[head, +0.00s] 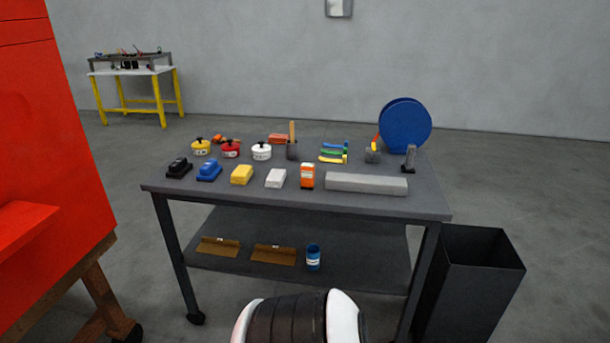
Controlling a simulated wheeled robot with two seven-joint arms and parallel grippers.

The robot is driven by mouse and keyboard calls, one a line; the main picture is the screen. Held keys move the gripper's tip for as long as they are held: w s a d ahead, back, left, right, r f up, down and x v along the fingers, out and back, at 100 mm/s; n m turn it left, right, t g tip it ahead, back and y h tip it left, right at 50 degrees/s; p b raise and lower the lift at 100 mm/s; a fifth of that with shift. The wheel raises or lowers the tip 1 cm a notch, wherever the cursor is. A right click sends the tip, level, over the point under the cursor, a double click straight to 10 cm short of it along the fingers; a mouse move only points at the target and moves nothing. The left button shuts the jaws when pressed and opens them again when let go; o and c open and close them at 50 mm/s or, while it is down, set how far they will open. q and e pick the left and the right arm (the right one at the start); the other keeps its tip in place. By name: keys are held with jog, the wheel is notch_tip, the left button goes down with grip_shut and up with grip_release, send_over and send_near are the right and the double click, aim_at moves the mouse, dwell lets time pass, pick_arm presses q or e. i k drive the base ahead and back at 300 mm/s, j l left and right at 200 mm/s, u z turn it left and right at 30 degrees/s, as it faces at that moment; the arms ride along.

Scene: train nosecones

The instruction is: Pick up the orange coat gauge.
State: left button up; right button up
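The orange coat gauge (307,177) looks like a small upright orange block with a pale face panel. It stands near the front edge of the dark grey cart top (420,203), in the middle. A white block (276,178) is close on its left and a long grey bar (366,184) close on its right, with small gaps. Neither of my grippers shows. A black and white part of my own body is at the bottom, below the cart.
Yellow (242,174), blue (209,171) and black (179,167) blocks line the front left. Yellow, red and white pots stand behind. A blue disc (405,126) rises back right. A black bin (472,283) stands right of the cart, a red structure (45,170) left.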

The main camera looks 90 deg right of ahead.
aim_at(307, 169)
jog(key=z, duration=2.8)
